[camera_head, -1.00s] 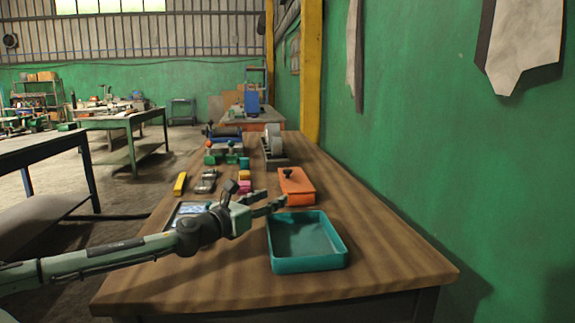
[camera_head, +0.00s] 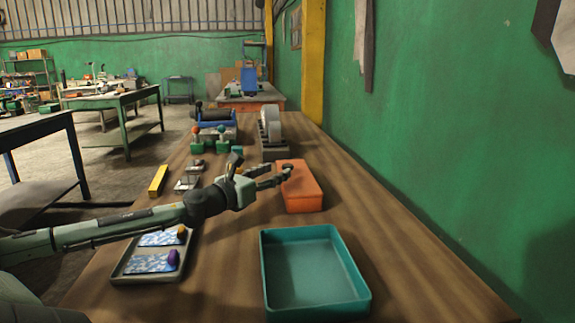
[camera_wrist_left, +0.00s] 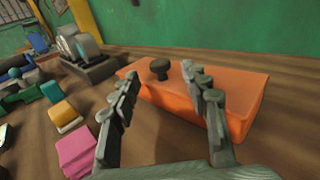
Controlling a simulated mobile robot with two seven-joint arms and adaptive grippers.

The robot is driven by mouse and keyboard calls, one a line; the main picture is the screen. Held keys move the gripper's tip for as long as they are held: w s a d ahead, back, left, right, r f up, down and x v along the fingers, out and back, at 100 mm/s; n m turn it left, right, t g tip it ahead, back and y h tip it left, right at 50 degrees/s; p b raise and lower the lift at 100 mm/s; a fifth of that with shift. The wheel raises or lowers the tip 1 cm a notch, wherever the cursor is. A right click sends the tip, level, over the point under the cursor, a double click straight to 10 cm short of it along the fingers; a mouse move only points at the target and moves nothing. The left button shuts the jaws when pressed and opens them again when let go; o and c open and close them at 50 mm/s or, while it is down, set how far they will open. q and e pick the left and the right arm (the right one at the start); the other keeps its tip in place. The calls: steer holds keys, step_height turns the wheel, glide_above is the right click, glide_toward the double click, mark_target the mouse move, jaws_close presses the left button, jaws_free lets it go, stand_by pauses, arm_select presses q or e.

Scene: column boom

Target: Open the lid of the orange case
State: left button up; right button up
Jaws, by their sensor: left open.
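The orange case (camera_head: 304,190) sits on the wooden table in front of the wall. It also shows in the left wrist view (camera_wrist_left: 176,96), with a dark round knob (camera_wrist_left: 160,68) on top. The case looks closed. My left gripper (camera_head: 285,174) reaches in from the left and is at the left edge of the case. In the left wrist view its open fingers (camera_wrist_left: 165,95) stand apart, with the knob seen beyond and between them and nothing held. My right gripper is not in view.
An empty teal tray (camera_head: 355,290) stands nearer on the table. A flat tray (camera_head: 122,268) with blue patterned pieces lies at left. A pink block (camera_wrist_left: 76,152) and a yellow block (camera_wrist_left: 64,115) lie beside the gripper. A tape dispenser (camera_head: 271,125) stands behind; the green wall is at right.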

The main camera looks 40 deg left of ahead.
mark_target(284, 167)
arm_select(q)
steer(key=shift+w+a+r, duration=0.1)
steer(key=shift+w+r, duration=0.1)
steer(key=shift+w, duration=1.35)
steer(key=shift+w+a, duration=0.2)
steer(key=shift+w, duration=0.7)
steer(key=shift+w+a+f, duration=0.1)
steer(key=shift+w, duration=0.65)
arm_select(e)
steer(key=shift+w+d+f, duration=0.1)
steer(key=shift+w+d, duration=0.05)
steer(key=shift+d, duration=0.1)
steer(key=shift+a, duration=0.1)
